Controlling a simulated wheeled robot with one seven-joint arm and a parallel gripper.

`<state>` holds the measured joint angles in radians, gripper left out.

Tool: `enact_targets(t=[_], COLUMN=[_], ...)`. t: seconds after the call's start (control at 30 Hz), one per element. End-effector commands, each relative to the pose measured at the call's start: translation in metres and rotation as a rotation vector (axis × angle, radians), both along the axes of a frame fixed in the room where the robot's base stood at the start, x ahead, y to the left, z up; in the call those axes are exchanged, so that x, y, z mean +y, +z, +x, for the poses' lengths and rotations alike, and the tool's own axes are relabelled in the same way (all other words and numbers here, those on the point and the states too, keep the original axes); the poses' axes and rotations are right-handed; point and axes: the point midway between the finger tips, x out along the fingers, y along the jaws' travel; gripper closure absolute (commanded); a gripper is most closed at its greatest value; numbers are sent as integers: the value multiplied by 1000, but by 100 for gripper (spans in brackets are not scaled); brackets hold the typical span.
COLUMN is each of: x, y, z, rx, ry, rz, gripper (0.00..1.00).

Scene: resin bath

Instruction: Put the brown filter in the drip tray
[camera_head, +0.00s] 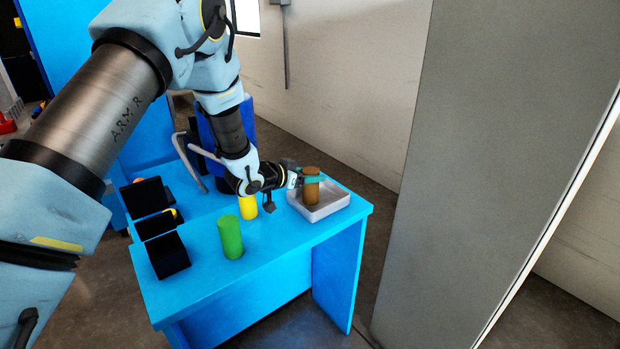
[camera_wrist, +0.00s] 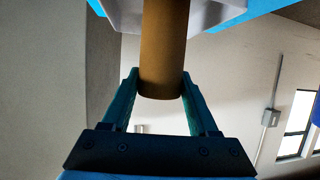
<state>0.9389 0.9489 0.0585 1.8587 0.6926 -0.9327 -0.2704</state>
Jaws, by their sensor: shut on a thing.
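The brown filter (camera_head: 311,188) is an upright brown cylinder over the drip tray, near its left-middle part. My gripper (camera_head: 313,179) is shut on its upper part. In the wrist view the filter (camera_wrist: 164,50) stands between the two teal fingers of my gripper (camera_wrist: 163,90). The drip tray (camera_head: 334,207) is a shallow grey-white tray at the table's right back corner; its edge (camera_wrist: 232,14) also shows in the wrist view. I cannot tell whether the filter's lower end touches the tray floor.
On the blue table (camera_head: 285,248) stand a green cylinder (camera_head: 230,237) and a yellow cylinder (camera_head: 248,207), left of the tray. Several black boxes (camera_head: 168,255) line the left side. A large grey panel (camera_head: 490,150) rises to the right. The table's front right is clear.

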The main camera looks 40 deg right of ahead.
Motion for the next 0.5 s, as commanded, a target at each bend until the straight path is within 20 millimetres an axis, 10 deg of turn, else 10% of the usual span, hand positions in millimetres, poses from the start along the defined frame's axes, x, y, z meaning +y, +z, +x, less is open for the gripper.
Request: enact_targets(t=[0.5], x=[0], y=[-18], z=[0], rx=[0], ry=[0], rz=[-2], gripper=[100])
